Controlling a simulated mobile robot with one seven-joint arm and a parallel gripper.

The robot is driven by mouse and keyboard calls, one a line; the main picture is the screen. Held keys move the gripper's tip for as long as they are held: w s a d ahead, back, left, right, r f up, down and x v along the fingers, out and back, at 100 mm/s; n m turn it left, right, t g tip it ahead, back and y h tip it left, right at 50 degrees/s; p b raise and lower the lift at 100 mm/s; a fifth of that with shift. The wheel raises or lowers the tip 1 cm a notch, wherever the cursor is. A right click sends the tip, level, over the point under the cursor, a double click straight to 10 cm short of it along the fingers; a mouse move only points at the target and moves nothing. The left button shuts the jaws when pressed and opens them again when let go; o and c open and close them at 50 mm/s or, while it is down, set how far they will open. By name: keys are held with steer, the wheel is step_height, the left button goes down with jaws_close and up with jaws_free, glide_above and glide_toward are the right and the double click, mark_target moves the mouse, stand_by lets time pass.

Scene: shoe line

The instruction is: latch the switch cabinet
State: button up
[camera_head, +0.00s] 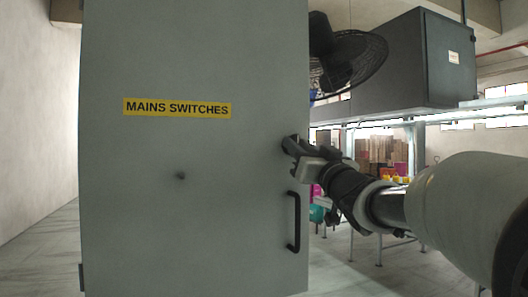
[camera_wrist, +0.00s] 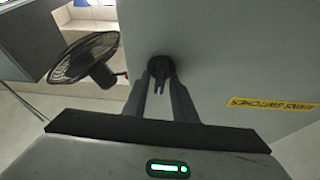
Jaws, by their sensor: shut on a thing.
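The grey switch cabinet (camera_head: 190,230) fills the left half of the head view, with a yellow "MAINS SWITCHES" label (camera_head: 177,108). A black bar handle (camera_head: 293,222) is upright near the door's right edge, and a small dark round fitting (camera_head: 181,176) sits mid-door. My gripper (camera_head: 291,147) is at the right edge, above the handle. In the wrist view my gripper (camera_wrist: 160,88) is shut on a dark round latch knob (camera_wrist: 160,65) on the cabinet face. The fingers hide part of the knob. I cannot tell whether the door is fully closed.
A black fan (camera_head: 350,62) stands behind the cabinet's right edge. A large dark grey box (camera_head: 410,62) is mounted above a work line with cardboard boxes (camera_head: 380,150). Floor (camera_head: 50,250) is clear at left.

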steer(key=shift+n+y, duration=0.4)
steer(key=shift+n, duration=0.5)
steer(key=o, duration=0.7)
steer(key=shift+s, duration=0.1)
steer(key=b+v, duration=0.3)
steer(key=v, duration=1.4)
steer(key=shift+s+d, duration=0.15)
steer(key=shift+d, duration=0.05)
